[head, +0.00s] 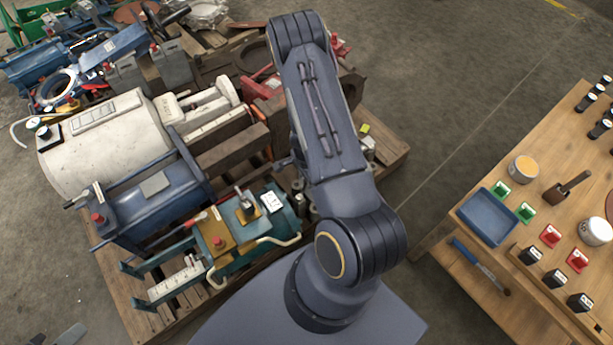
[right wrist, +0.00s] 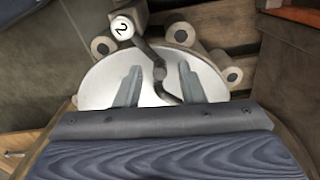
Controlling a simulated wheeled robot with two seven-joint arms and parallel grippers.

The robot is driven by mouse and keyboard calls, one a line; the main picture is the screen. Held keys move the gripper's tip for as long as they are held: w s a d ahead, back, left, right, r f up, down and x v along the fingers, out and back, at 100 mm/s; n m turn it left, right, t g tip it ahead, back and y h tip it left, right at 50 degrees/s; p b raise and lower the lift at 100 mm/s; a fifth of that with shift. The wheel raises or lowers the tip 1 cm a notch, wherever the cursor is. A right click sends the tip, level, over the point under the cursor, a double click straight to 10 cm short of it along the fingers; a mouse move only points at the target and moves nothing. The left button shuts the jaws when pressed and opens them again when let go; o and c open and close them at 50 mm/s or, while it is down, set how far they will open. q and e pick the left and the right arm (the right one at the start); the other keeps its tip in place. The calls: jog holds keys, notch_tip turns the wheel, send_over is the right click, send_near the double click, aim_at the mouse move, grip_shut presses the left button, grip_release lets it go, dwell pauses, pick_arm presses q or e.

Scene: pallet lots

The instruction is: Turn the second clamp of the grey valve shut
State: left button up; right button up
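The grey valve shows in the right wrist view as a pale round face (right wrist: 100,85) with several round lugs around its rim. A clamp with a dark bent handle (right wrist: 150,50) and a white cap marked 2 (right wrist: 122,28) lies across its upper edge. My right gripper (right wrist: 160,82) is open over the face, its fingers apart on either side of the handle's lower part; I see no grip on it. In the head view my right arm hides that gripper and most of the valve. Two dark fingertips of my left gripper (head: 54,337) show apart at the bottom left edge.
A wooden pallet (head: 135,310) is crowded with a cream tank (head: 105,145), a blue machine (head: 155,205) and a teal unit with yellow brackets (head: 250,250). A wooden table (head: 455,260) with a blue tray (head: 487,217) stands at right. Bare floor lies between.

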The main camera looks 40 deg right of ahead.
notch_tip(320, 180, up, 8)
jog(key=p, duration=0.3)
jog(key=shift+f, duration=0.1)
jog(key=shift+c, duration=0.5)
